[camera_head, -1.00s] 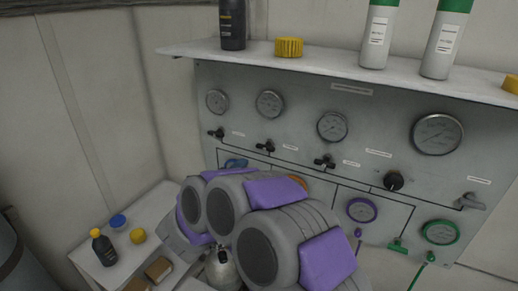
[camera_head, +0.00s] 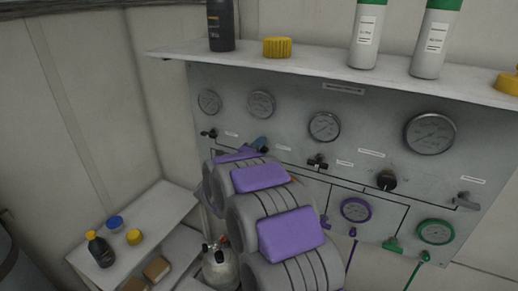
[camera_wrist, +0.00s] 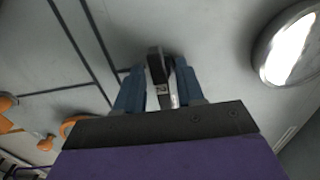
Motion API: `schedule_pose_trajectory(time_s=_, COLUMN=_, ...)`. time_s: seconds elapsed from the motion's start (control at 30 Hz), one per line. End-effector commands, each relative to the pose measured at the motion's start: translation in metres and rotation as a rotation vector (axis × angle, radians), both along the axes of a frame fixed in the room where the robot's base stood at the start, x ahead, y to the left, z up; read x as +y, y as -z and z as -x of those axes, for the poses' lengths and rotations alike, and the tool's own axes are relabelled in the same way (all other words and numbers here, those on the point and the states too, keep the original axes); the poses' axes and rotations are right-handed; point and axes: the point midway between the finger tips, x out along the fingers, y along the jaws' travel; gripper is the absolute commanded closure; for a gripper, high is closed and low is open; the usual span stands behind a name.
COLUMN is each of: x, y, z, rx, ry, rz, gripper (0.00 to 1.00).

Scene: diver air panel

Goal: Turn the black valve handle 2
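The second black valve handle from the left is mostly hidden behind my arm in the head view. In the wrist view a black valve handle (camera_wrist: 155,62) with a small light label stands between the two blue fingers of my gripper (camera_wrist: 160,82). The fingers stand apart, one on each side of it; I cannot tell whether they touch it. In the head view a blue fingertip of my gripper (camera_head: 261,143) shows at the panel (camera_head: 290,100), below the second gauge (camera_head: 261,104).
Another black handle (camera_head: 209,134) is to the left, one (camera_head: 318,162) to the right, and a black knob (camera_head: 387,180) further right. A shelf (camera_head: 310,68) with bottles juts out above. A side table (camera_head: 160,205) and a cylinder (camera_head: 220,268) stand low at left.

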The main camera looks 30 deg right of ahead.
Motion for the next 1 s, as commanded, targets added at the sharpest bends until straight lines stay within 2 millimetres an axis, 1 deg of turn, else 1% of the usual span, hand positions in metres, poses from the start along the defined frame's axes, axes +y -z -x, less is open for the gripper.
schedule_pose_trajectory(time_s=0.2, x=0.0036, y=-0.0009, z=0.0001, rx=-0.002, ry=0.006, rz=0.004, gripper=0.61)
schedule_pose_trajectory(time_s=0.6, x=0.0021, y=-0.0005, z=0.0006, rx=-0.001, ry=0.005, rz=0.002, gripper=1.00)
schedule_pose_trajectory(time_s=1.0, x=-0.0016, y=0.0004, z=0.0005, rx=0.021, ry=0.009, rz=0.014, gripper=1.00)
